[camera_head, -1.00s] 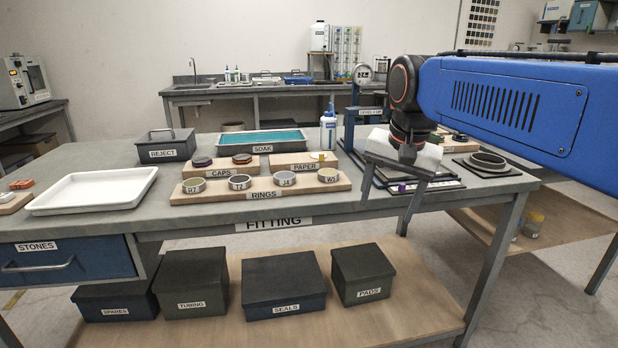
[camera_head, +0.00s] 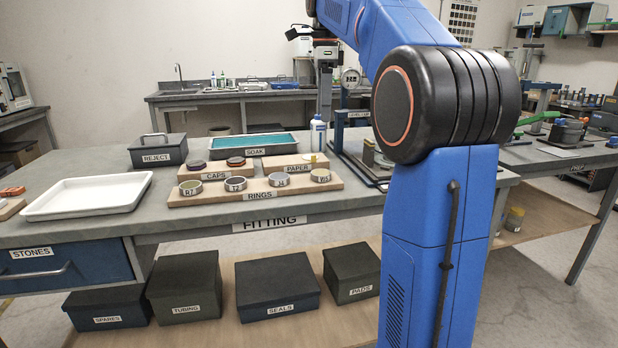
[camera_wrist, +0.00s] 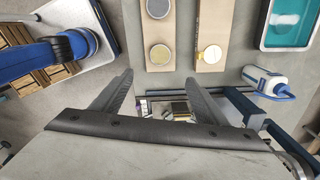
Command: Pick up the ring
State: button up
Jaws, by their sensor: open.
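Several short round rings with small labels stand in a row on the wooden RINGS board (camera_head: 255,196) in the head view. They include a left ring (camera_head: 190,188), a second ring (camera_head: 236,184), a third ring (camera_head: 279,179) and a right ring (camera_head: 320,175). The wrist view shows two of them from above, one at the top edge (camera_wrist: 158,8) and one lower (camera_wrist: 160,54). My gripper (camera_wrist: 159,76) is open, its two dark fingers wide apart with nothing between them. It is above the table, with both rings beyond its fingertips. My arm hides part of the table's right side.
Caps sit on the CAPS board (camera_head: 206,172) behind the rings. A pale disc (camera_wrist: 209,54) lies on the PAPER board. The SOAK tray (camera_head: 251,153), a white bottle (camera_head: 317,134) and a blue-framed stand (camera_head: 339,130) are behind or right. A white tray (camera_head: 87,195) lies left.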

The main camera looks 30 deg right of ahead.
aim_at(322, 172)
notch_tip(322, 172, down, 17)
jog(key=shift+a+f, duration=0.15)
jog(key=shift+w, duration=0.1)
jog(key=c, duration=1.3)
